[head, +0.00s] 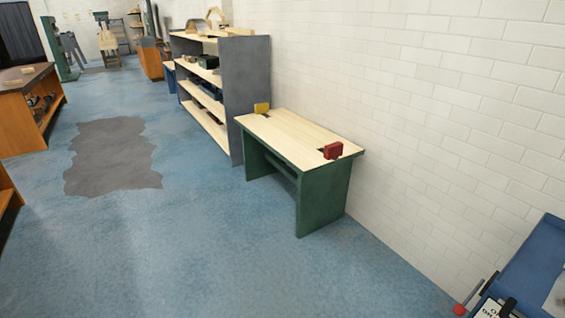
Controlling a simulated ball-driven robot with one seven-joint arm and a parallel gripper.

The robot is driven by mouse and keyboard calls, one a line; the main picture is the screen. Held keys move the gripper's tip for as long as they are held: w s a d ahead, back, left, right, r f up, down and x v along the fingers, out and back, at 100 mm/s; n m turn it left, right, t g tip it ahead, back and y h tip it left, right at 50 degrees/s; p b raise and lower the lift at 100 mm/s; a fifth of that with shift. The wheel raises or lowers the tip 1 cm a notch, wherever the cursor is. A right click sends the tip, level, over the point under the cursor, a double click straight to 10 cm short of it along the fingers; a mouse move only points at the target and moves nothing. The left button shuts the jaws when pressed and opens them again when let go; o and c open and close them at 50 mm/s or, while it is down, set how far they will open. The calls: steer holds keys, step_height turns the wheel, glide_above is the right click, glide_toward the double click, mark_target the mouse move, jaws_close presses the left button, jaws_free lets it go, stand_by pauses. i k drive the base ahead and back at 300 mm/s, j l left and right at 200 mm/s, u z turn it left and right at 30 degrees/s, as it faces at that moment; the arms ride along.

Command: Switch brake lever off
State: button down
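A red ball knob (459,309) on a thin rod shows at the bottom right edge, next to a blue machine or cabinet (530,262). I cannot tell for sure whether this is the brake lever, or which position it is in. A small white panel with dark lettering (488,308) sits beside it, cut off by the frame's lower edge. My gripper is not in view.
A green bench with a pale top (300,135) stands against the white brick wall, carrying a red block (333,151) and a yellow block (261,108). A grey shelf unit (247,88) stands behind it. Orange cabinets (22,125) are at left. The blue floor between is clear.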

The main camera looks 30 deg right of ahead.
mark_target(459, 309)
steer(key=i+j+z, duration=0.1)
steer(key=i+z, duration=0.2)
steer(key=i, duration=0.2)
steer(key=i+j+z, duration=0.3)
steer(key=i, duration=0.2)
steer(key=i+j+z, duration=0.3)
steer(key=i, duration=0.15)
steer(key=i+j+z, duration=0.25)
steer(key=z, duration=0.2)
steer(key=i+j+z, duration=0.3)
steer(key=z, duration=0.15)
steer(key=i+j+z, duration=0.2)
steer(key=j+z, duration=0.25)
steer(key=i+j+z, duration=0.1)
steer(key=j+z, duration=0.6)
steer(key=j, duration=0.4)
